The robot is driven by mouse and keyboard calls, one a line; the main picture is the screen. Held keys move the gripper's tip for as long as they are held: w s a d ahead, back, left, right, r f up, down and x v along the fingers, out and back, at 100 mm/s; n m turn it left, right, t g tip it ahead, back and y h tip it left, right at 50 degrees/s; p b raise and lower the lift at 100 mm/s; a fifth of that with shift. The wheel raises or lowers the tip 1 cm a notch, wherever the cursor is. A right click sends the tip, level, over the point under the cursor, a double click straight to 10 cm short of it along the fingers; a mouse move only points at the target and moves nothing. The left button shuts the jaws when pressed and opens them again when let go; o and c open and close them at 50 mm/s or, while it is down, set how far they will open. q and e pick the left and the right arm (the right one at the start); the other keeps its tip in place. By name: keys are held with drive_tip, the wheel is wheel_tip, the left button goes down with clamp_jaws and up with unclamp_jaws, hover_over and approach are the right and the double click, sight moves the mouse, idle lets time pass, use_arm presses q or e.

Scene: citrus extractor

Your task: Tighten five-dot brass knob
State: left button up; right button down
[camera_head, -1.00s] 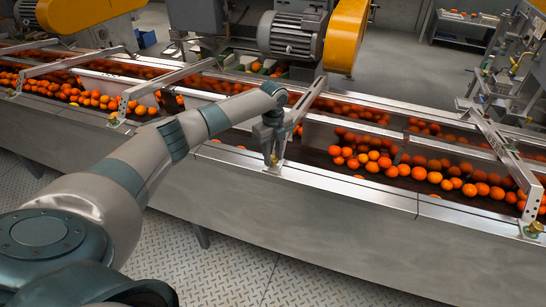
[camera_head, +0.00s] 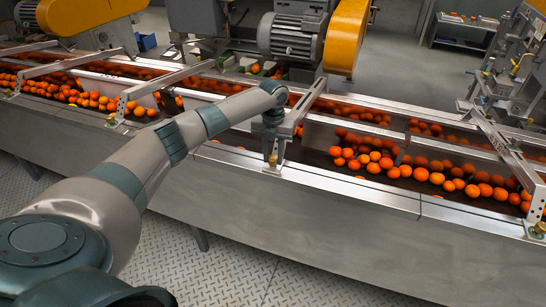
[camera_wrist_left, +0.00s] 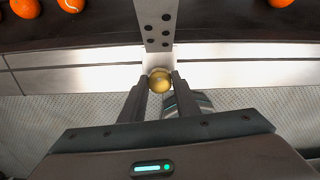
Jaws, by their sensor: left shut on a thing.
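The brass knob (camera_head: 273,160) is on the near rail of the conveyor, at the near end of a metal crossbar. In the left wrist view the round brass knob (camera_wrist_left: 160,80) sits between the two dark fingers of my left gripper (camera_wrist_left: 160,88). The crossbar plate (camera_wrist_left: 157,22) just beyond it carries several dark dots, which look like five. In the head view my left gripper (camera_head: 273,145) points down over the knob, and its fingers are shut on it, partly hiding it. My right gripper is in neither view.
Other crossbars end at brass knobs on the same rail, one at left (camera_head: 111,120) and one at far right (camera_head: 537,230). Oranges (camera_head: 400,170) fill the conveyor behind the rail. A grey motor (camera_head: 291,35) stands behind. The plate floor in front is clear.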

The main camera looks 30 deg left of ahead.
sight(273, 157)
use_arm(q)
drive_tip(key=shift+w+r+m, duration=0.1)
drive_tip(key=shift+r+m, duration=0.1)
drive_tip(key=shift+m, duration=0.4)
drive_tip(key=shift+a, duration=0.1)
drive_tip(key=o, duration=1.1)
drive_tip(key=shift+c, duration=0.2)
wheel_tip(273, 157, up, 17)
drive_tip(key=b, duration=0.4)
drive_tip(key=shift+r+b, duration=0.2)
drive_tip(key=shift+b, duration=0.15)
